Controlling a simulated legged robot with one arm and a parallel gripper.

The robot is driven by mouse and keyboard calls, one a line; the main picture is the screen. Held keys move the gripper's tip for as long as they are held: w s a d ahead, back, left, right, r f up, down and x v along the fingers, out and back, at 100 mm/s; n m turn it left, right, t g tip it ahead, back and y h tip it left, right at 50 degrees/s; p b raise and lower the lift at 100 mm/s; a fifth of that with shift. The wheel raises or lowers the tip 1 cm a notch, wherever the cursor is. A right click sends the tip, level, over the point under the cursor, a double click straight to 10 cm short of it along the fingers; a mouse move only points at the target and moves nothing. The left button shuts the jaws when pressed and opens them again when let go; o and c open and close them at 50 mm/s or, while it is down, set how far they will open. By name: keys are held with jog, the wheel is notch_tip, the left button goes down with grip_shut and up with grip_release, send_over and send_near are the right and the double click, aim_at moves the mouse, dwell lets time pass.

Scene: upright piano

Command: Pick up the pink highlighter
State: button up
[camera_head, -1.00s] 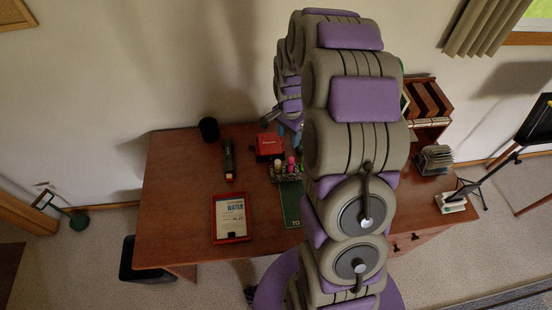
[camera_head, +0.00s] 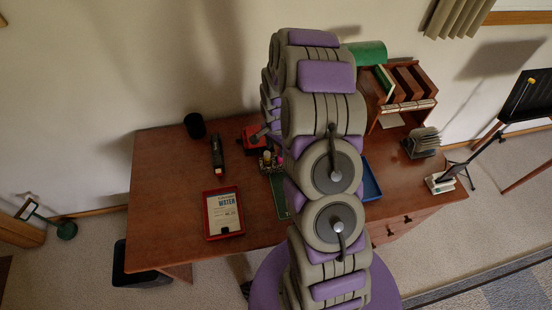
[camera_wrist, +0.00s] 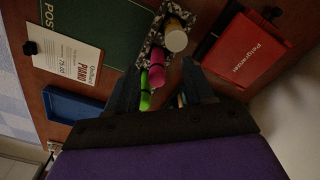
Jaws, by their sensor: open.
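The pink highlighter (camera_wrist: 157,67) stands in a black-and-white speckled holder (camera_wrist: 148,44) in the wrist view, with a green highlighter (camera_wrist: 145,92) beside it. Its pink end also shows small at the arm's left edge in the head view (camera_head: 281,155). My gripper (camera_wrist: 159,70) is open in the wrist view. Its two dark fingers lie left and right of the pink highlighter, with a gap to it on the right. I cannot tell the height between fingers and highlighter. In the head view my arm hides most of the gripper.
A tan-topped cylinder (camera_wrist: 176,36) stands by the holder. A red box (camera_wrist: 243,50) lies right of it. A green board (camera_wrist: 95,25), a paper card (camera_wrist: 65,50) and a blue tray (camera_wrist: 74,106) are at left. A red tray (camera_head: 208,224) and black cup (camera_head: 194,125) stand on the desk (camera_head: 155,185).

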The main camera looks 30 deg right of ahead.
jog(key=d+f, duration=0.2)
jog(key=f, duration=0.1)
jog(key=d+f+b, duration=0.1)
jog(key=f, duration=0.1)
jog(key=shift+s, duration=0.1)
jog(key=shift+a, duration=1.5)
jog(key=shift+c, duration=0.4)
jog(key=shift+d, duration=0.1)
jog(key=shift+c, duration=0.7)
jog(key=shift+d+f, duration=0.15)
jog(key=shift+d, duration=1)
jog(key=c, duration=0.5)
jog(key=shift+d, duration=0.1)
jog(key=shift+c, duration=0.5)
grip_shut()
jog(key=shift+a, duration=1.05)
jog(key=shift+d+r, duration=0.4)
jog(key=shift+r, duration=0.15)
notch_tip(320, 180, up, 9)
jog(key=shift+a+f+p, duration=0.15)
jog(key=shift+f+p, duration=0.05)
jog(key=shift+p, duration=0.6)
jog(key=shift+a+r, duration=0.1)
jog(key=shift+r, duration=0.2)
